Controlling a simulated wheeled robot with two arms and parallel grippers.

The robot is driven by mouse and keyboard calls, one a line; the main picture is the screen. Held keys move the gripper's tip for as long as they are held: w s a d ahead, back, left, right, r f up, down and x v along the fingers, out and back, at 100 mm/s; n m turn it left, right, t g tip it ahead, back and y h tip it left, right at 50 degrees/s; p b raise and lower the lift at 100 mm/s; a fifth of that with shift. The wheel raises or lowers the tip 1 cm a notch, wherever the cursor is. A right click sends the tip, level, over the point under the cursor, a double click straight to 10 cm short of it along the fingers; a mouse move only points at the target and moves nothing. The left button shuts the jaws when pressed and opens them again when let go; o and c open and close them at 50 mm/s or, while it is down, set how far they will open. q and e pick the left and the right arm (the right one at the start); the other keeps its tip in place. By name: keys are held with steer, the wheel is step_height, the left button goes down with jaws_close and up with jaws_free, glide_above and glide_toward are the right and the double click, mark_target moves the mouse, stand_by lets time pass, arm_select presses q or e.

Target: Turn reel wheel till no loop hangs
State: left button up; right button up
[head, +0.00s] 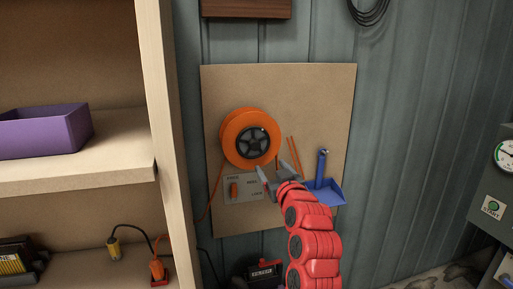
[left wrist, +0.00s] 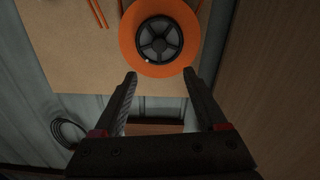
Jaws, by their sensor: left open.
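The orange reel (head: 231,133) is mounted on a tan board, with a dark spoked wheel (head: 252,143) at its centre. It also shows in the left wrist view (left wrist: 127,40), with a small pale knob near the wheel's rim. Two thin orange strands (head: 295,157) hang side by side right of the reel; whether they join below is unclear. Another orange cord (head: 213,195) runs down from the reel's left side. My left gripper (head: 270,168) is open and empty, just below and right of the reel. In the left wrist view its fingers (left wrist: 160,74) point toward the reel, apart from it.
A label panel with an orange switch (head: 234,190) sits below the reel. A blue dustpan (head: 325,192) hangs right of my gripper. A wooden shelf (head: 100,173) with a purple bin (head: 45,131) stands left. Bare board lies above the reel.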

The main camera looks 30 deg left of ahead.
mark_target(256, 146)
arm_select(q)
steer(key=p+x, duration=0.4)
steer(key=x, duration=1.1)
steer(key=shift+r+p, duration=0.1)
steer(key=shift+p, duration=0.3)
steer(key=shift+w+a, duration=0.5)
jaws_close()
steer(key=shift+d+m, duration=0.1)
steer(key=shift+m, duration=0.2)
